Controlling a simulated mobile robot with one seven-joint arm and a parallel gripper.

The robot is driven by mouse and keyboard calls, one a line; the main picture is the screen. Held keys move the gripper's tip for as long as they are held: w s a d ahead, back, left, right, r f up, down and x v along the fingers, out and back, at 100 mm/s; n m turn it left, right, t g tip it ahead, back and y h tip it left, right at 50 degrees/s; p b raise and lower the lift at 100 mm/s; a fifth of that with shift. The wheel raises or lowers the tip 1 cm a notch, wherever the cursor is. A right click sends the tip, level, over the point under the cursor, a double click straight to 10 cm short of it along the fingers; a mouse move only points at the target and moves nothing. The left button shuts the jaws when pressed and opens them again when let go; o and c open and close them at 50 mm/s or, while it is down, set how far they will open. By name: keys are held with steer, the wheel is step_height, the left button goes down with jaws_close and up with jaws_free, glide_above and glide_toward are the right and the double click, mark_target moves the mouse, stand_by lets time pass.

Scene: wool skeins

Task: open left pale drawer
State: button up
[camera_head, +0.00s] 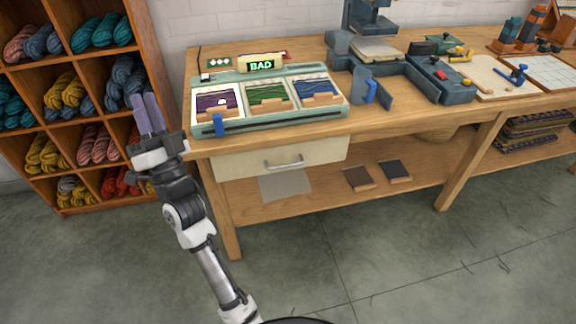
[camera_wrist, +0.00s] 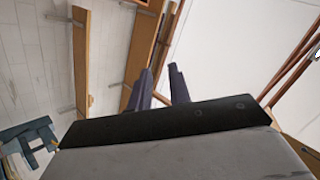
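The pale drawer (camera_head: 270,160) sits under the left part of the wooden workbench and looks shut. Its grey bar handle (camera_head: 284,163) is on the middle of its front. My gripper (camera_head: 146,101) is raised to the left of the bench, between the bench and the wool shelf, apart from the drawer. Its two purple-grey fingers point up, with a small gap between them. In the wrist view, the fingers (camera_wrist: 161,84) also show a gap, with nothing between them. I cannot make out the drawer in the wrist view.
A shelf of wool skeins (camera_head: 75,95) is at the left. A lower bench shelf (camera_head: 330,203) holds flat items.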

steer(key=w+d+f+m+h, duration=0.4)
steer(key=w+f+h, duration=0.1)
steer(key=f, duration=0.4)
steer(key=w+d+f+m+h, duration=0.4)
steer(key=f, duration=0.4)
steer(key=m+g+h, duration=0.4)
steer(key=m+h, duration=0.4)
steer(key=m, duration=0.1)
glide_toward(288, 166)
steer(key=x, duration=1)
steer(key=shift+w+f+p, duration=0.2)
steer(key=shift+w+p, duration=0.05)
steer(key=shift+p, duration=0.05)
jaws_close()
